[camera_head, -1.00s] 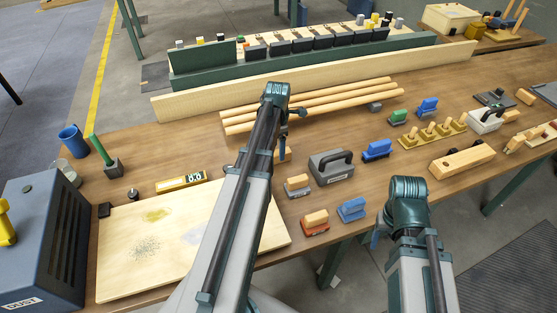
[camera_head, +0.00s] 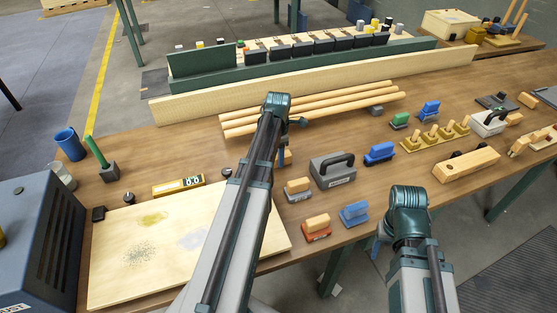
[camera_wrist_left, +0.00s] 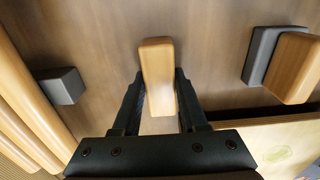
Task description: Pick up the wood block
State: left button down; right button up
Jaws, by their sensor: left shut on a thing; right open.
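The wood block (camera_wrist_left: 158,70) is a plain tan bar with rounded edges. In the left wrist view it lies between my two dark fingers (camera_wrist_left: 160,105), which are shut on its sides, and its far end sticks out beyond them. In the head view a small part of the block (camera_head: 285,157) shows beside my left wrist, and my left gripper (camera_head: 283,140) is mostly hidden by the arm. I cannot tell whether the block touches the table. My right gripper (camera_head: 380,245) hangs by the table's front edge, open, largely hidden behind its wrist and away from the block.
Long dowels (camera_head: 340,103) lie behind the block. Sanding blocks with wooden tops (camera_head: 297,190) and a grey handled tool (camera_head: 332,169) stand to its right. A pale board (camera_head: 130,270) lies at the left on the brown table. A grey piece (camera_wrist_left: 60,86) shows in the wrist view.

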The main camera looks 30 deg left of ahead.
pick_arm(q)
jog(key=shift+r, duration=0.1)
notch_tip(320, 180, up, 10)
jog(key=p, duration=1)
